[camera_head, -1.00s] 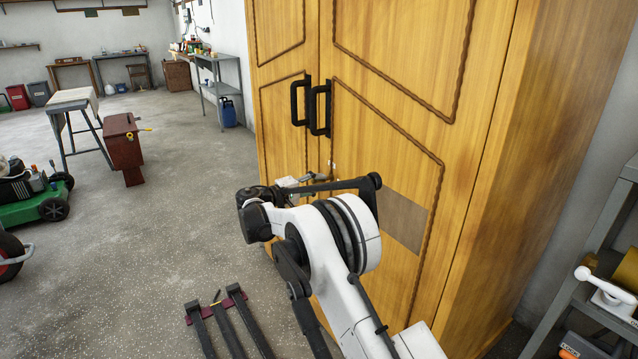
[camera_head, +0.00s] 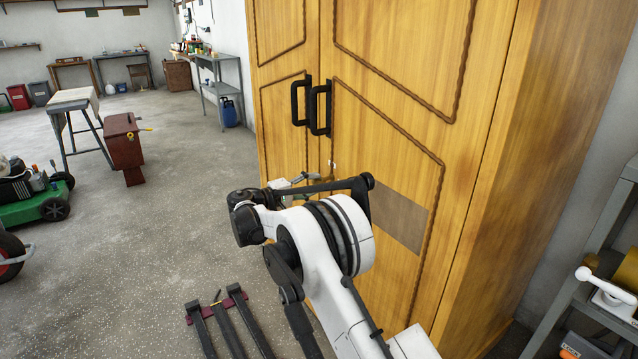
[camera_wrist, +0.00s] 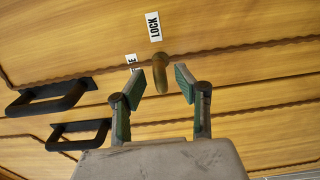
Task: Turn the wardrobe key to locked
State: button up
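The wooden wardrobe (camera_head: 400,60) has two black door handles (camera_head: 320,108). In the wrist view, the brass-coloured wardrobe key (camera_wrist: 162,62) sticks out from the wood beside a white "LOCK" label (camera_wrist: 154,27). A second white label (camera_wrist: 131,61) is partly hidden behind my left finger. My gripper (camera_wrist: 162,85) is open, with one green-padded finger on each side of the key. Gaps show between both pads and the key in the picture; the depth is hard to judge. In the head view, my arm hides most of the gripper, and the key cannot be made out.
In the wrist view, the black handles (camera_wrist: 50,96) stand out from the doors at the left. In the head view, a metal shelf (camera_head: 597,245) stands right of the wardrobe. A red box (camera_head: 124,142) and a workbench (camera_head: 214,75) are at the left, with open floor between.

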jog(key=v, duration=0.9)
jog(key=shift+s, duration=0.1)
